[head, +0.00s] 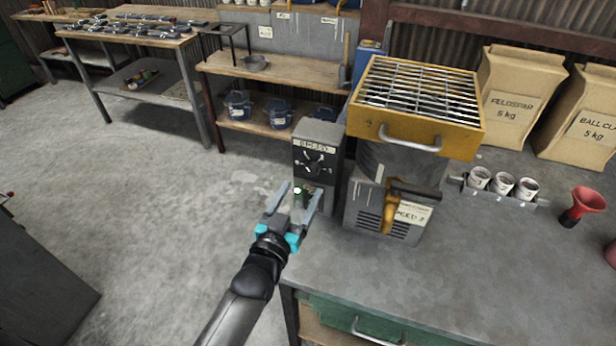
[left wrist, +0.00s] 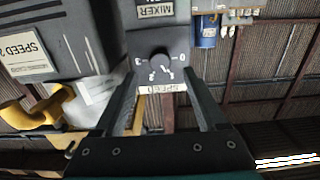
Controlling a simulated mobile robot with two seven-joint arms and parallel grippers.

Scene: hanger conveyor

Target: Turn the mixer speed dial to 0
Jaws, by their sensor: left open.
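The mixer speed dial (head: 313,161) is a dark round knob on the front of a dark grey control box (head: 330,137) at the back left of the bench. In the left wrist view the dial (left wrist: 160,64) faces me, with numbers around it, a 3 at left and a 0 at right. Which number its pointer marks is too small to tell. My left gripper (head: 302,190) is open and empty, in front of and a little below the dial in the head view. In the wrist view its fingers stand on either side of the dial, apparently short of it. My right gripper is not in view.
A grey machine (head: 362,205) with a yellow-orange grated tray (head: 478,145) stands right of the box. Paper bags (head: 515,95), white cups (head: 503,185) and a red funnel (head: 590,197) are further right. The bench's front (head: 420,270) is clear.

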